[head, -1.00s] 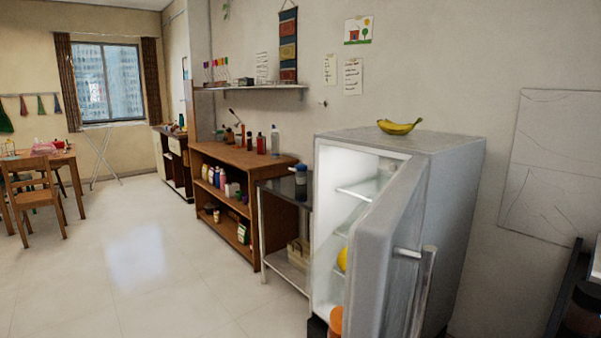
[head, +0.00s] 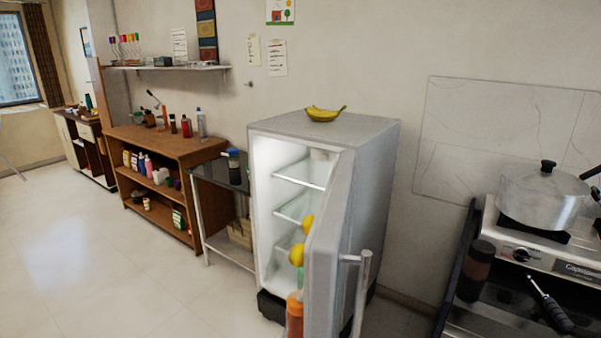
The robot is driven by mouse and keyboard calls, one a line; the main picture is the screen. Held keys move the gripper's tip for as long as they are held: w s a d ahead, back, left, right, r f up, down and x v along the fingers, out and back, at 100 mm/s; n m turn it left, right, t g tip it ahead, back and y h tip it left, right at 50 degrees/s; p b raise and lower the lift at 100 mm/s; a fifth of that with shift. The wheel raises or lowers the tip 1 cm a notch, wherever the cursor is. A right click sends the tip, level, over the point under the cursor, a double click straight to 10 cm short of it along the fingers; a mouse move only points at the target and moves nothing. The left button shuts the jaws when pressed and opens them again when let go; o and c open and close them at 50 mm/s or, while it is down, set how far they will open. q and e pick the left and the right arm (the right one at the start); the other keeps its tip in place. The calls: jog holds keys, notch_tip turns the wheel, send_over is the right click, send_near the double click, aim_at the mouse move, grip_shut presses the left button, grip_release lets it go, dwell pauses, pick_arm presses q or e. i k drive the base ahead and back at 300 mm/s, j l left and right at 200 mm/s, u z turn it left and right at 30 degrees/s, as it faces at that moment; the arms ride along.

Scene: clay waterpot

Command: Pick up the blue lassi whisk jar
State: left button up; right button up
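Neither of my grippers is in view.
The fridge (head: 372,160) has its door (head: 332,225) swung open towards me, with bananas (head: 324,114) on top. A wooden shelf (head: 160,138) with bottles stands left. A stove (head: 545,250) bearing a pot (head: 540,198) is at right. The floor (head: 110,265) at left is clear.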

aim_at(234, 160)
jog(key=i+j+z, duration=0.1)
jog(key=j, duration=0.3)
jog(key=i+j+z, duration=0.1)
jog(key=j, duration=0.3)
jog(key=i+j+z, duration=0.1)
jog(key=i+j, duration=0.15)
jog(key=j, duration=0.2)
jog(key=i+j+z, duration=0.1)
jog(key=j, duration=0.35)
jog(key=i+j+z, duration=0.1)
jog(key=j, duration=0.35)
jog(key=i+j+z, duration=0.15)
jog(key=j, duration=0.2)
jog(key=i+j+z, duration=0.1)
jog(key=j, duration=0.25)
jog(key=i+j+z, duration=0.15)
jog(key=j, duration=0.2)
jog(key=i+j+z, duration=0.35)
jog(key=j, duration=0.65)
jog(key=i+j+z, duration=0.15)
jog(key=j+z, duration=0.2)
jog(key=j, duration=0.7)
jog(key=j+z, duration=0.35)
jog(key=j, duration=0.75)
